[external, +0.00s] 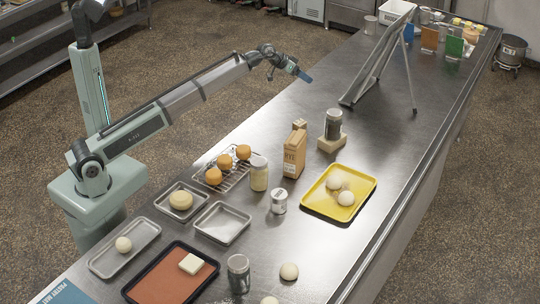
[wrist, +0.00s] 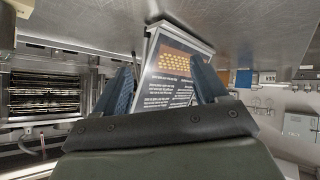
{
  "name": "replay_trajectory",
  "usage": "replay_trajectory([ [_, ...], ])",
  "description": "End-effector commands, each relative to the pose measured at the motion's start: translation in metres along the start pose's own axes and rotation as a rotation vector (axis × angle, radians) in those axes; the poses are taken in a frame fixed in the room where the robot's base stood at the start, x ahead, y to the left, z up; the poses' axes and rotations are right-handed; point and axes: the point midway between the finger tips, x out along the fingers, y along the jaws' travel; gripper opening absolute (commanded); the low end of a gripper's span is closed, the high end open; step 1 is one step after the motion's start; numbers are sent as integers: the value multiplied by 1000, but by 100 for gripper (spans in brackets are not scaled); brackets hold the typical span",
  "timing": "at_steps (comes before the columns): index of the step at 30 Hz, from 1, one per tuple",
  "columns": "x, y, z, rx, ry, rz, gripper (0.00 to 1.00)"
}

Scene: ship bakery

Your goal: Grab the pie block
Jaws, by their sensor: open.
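I cannot tell for sure which thing is the pie block. A brown carton (external: 294,153) with dark lettering stands upright mid-table; its lettering is too small to read surely. A pale block (external: 192,263) lies on a tray with a reddish-brown surface at the front. A tan block (external: 332,142) sits under a dark-grey jar. My gripper (external: 300,73) is raised near the table's left edge, far from these. In the wrist view my gripper (wrist: 163,78) shows two blue fingers spread apart, with nothing held between them.
An A-frame sign (external: 384,62) stands on the steel table (external: 300,240); its printed face (wrist: 170,75) shows beyond my fingers. A yellow tray (external: 315,208) holds dough balls. Several small trays, orange rolls (external: 225,161) and jars crowd the front. Coloured panels stand at the far end.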

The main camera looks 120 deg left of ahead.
Motion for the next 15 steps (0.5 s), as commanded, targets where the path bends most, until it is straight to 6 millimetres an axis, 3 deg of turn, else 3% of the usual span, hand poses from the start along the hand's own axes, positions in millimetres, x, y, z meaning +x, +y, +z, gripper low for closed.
replay_trajectory([
  [1,4,26,6,-20,-81,-1,72],
  [6,-2,89,35,-123,-349,-90,72],
  [10,-17,126,53,-204,-506,-207,72],
  [15,-39,156,66,-287,-624,-351,72],
])
